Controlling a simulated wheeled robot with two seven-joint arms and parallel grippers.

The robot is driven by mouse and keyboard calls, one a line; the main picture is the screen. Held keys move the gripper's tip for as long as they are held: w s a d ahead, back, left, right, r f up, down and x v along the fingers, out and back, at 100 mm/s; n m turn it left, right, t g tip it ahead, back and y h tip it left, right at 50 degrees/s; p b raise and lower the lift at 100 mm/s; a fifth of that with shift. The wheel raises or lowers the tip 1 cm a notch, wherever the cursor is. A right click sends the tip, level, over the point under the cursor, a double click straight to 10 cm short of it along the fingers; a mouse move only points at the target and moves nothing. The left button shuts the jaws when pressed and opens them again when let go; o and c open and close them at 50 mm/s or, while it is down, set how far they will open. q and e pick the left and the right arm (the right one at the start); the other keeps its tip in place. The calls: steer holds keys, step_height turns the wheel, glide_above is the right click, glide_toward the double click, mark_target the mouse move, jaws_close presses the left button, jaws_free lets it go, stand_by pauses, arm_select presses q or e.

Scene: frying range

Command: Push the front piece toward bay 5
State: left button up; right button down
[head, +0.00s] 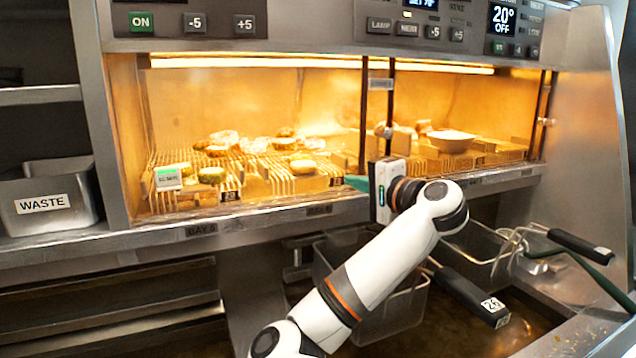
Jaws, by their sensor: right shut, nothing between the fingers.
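Several golden-brown pieces lie on a wire rack (262,184) inside the lit warming cabinet. One piece (303,166) is near the rack's front, left of my right gripper. Another piece (211,174) lies at the front left, beside a small white display with a green screen (168,179). I cannot tell which of them is the front piece. The label of bay 5 (201,231) is on the front ledge at the left. My right gripper (356,183) is shut and empty at the cabinet's front opening, its green fingertips pointing left, apart from the pieces. My left gripper is out of view.
A dark upright post (363,115) divides the cabinet just above my gripper. Below are fry baskets and a black basket handle (470,295). A metal waste bin (47,197) stands at the left.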

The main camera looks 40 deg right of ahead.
mark_target(326, 173)
steer(key=shift+m+t, duration=0.3)
steer(key=w+p, duration=0.1)
steer(key=w, duration=0.2)
steer(key=w+p, duration=0.1)
steer(key=w, duration=0.2)
steer(key=w+d+r+p, duration=0.1)
steer(key=w, duration=0.3)
steer(key=shift+d, duration=0.1)
